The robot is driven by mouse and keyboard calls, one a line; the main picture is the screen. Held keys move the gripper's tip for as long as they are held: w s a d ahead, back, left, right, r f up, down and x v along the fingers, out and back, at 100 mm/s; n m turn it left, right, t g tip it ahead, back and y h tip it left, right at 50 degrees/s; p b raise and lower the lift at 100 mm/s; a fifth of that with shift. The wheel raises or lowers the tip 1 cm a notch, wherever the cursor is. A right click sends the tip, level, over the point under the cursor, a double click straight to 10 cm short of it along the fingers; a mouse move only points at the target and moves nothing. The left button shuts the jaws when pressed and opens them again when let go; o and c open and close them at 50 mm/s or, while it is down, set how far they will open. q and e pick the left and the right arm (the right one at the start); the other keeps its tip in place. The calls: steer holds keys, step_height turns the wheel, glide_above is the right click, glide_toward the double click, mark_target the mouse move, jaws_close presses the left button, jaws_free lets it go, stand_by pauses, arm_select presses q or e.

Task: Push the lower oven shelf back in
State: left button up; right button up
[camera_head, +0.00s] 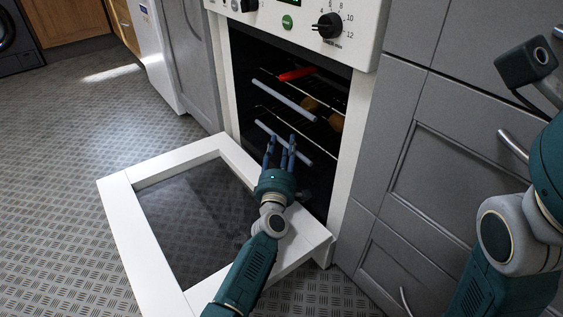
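The oven (235,100) stands open, with its white-framed glass door (118,195) folded down. The lower oven shelf shows as a light grey front bar (300,153) inside the cavity, below another shelf. How far the lower shelf sticks out is hard to tell. My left gripper (280,145) is over the open door in front of the cavity. Its fingers point toward the lower shelf's bar and overlap it in the picture; contact cannot be made out. The fingers are spread, with nothing seen between them. My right arm is at the right edge; its gripper is not seen.
The upper shelf (285,100) has a similar grey bar. A red item (297,73) and brown items (336,122) show inside the oven. Grey drawers (440,190) stand close on the right. The patterned floor (60,200) is clear on the left.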

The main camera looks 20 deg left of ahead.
arm_select(q)
steer(key=s, duration=0.3)
steer(key=s+d+f, duration=0.1)
steer(key=s, duration=0.5)
steer(key=shift+d+f, duration=0.15)
steer(key=shift+d, duration=0.05)
